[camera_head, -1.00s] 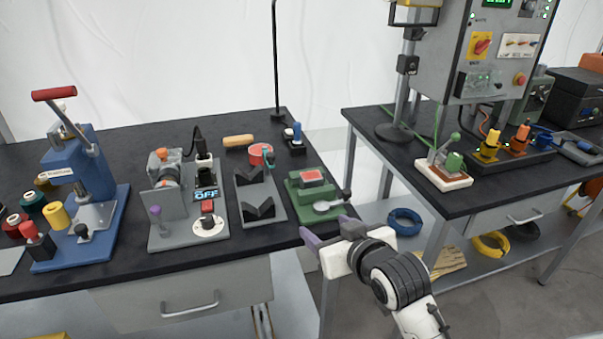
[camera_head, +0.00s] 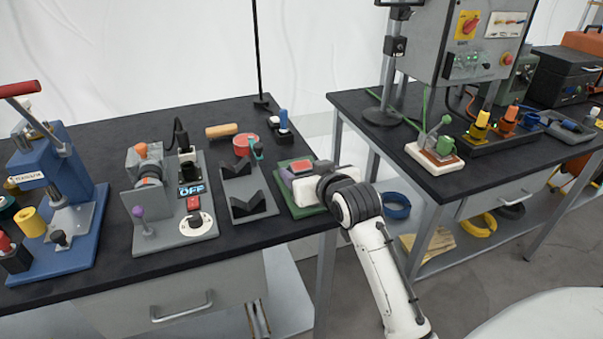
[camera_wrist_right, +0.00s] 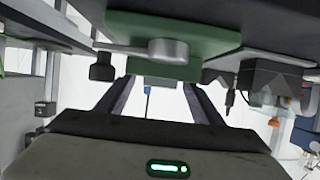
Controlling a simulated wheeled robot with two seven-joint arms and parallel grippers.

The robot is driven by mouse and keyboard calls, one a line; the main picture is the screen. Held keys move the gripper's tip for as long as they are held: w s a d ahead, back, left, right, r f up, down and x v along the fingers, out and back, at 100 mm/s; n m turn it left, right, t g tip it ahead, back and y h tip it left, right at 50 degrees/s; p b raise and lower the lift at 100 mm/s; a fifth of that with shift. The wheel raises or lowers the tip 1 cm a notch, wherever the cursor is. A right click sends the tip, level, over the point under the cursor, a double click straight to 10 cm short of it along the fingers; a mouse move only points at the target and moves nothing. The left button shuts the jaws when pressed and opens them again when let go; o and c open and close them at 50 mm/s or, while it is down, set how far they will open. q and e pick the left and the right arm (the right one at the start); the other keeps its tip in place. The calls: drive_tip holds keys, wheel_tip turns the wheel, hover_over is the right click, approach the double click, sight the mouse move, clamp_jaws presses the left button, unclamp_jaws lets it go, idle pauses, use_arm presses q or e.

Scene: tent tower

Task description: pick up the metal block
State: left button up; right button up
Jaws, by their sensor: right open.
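No piece is plainly a loose metal block. Dark V-notched blocks (camera_head: 248,204) stand on a grey plate, left of a green fixture (camera_head: 306,211) with a red-topped piece (camera_head: 299,166). My right gripper (camera_head: 287,178) is at the green fixture, its palm hiding much of it; a purple fingertip shows at its left. In the right wrist view the fingers (camera_wrist_right: 160,100) are spread apart with nothing gripped. Beyond them are the green fixture (camera_wrist_right: 205,38), a silver round part (camera_wrist_right: 168,51) and a black knob (camera_wrist_right: 102,68). My left gripper is out of view.
A grey switch fixture (camera_head: 165,238) and a blue press (camera_head: 75,240) stand left on the black bench (camera_head: 110,130). A red round container (camera_head: 244,143) and a wooden handle (camera_head: 221,130) lie behind. A second bench (camera_head: 350,98) stands right, across a gap.

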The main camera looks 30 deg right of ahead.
drive_tip(key=shift+w+f, duration=0.1)
drive_tip(key=shift+w, duration=0.15)
drive_tip(key=c, duration=1.3)
